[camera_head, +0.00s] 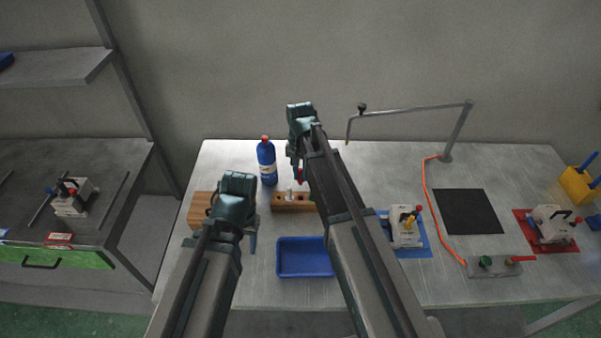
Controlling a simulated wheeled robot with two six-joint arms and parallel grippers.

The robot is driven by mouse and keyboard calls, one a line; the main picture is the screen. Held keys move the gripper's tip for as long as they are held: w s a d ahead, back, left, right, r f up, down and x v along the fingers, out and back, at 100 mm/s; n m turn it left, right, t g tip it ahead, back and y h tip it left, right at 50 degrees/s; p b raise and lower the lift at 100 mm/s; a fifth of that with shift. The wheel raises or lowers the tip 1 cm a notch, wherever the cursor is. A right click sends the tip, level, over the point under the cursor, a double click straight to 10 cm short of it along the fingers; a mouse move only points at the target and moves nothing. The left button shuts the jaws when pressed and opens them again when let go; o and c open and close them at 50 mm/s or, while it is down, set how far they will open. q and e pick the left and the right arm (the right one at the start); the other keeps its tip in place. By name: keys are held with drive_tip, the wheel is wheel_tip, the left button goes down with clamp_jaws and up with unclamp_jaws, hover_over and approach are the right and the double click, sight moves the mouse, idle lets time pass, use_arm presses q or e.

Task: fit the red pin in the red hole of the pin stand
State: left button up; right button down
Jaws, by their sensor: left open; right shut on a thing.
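The wooden pin stand (281,208) lies on the metal table near its left part, partly hidden by my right arm. A pale peg (290,188) stands up from it, and dark and reddish spots show on its top; the hole colours are too small to tell surely. My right gripper (296,172) is above the stand, shut on the red pin (299,177), which shows as a small red piece pointing down. The pin appears above the stand, apart from it. My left gripper (251,240) is open and empty, left of the stand and in front of a wooden block.
A blue bottle (267,163) with a red cap stands just behind the stand. A wooden block (199,211) lies left. A blue tray (304,258) is in front. At right are a white device on a blue mat (419,252), an orange cable (432,205) and a black mat (468,212).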

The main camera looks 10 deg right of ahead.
sight(301, 169)
use_arm(q)
wheel_tip(301, 169, down, 6)
drive_tip(key=b, duration=0.6)
use_arm(e)
wheel_tip(301, 169, down, 6)
drive_tip(key=shift+r, duration=0.1)
use_arm(q)
drive_tip(key=shift+f+b, duration=1.4)
use_arm(e)
drive_tip(key=shift+f, duration=1.55)
drive_tip(key=c, duration=0.8)
unclamp_jaws()
drive_tip(key=shift+o, duration=0.2)
use_arm(q)
drive_tip(key=shift+r, duration=0.1)
use_arm(e)
drive_tip(key=shift+r, duration=0.1)
wheel_tip(301, 169, up, 14)
drive_tip(key=p, duration=1.4)
use_arm(q)
wheel_tip(301, 169, up, 14)
drive_tip(key=shift+f, duration=0.2)
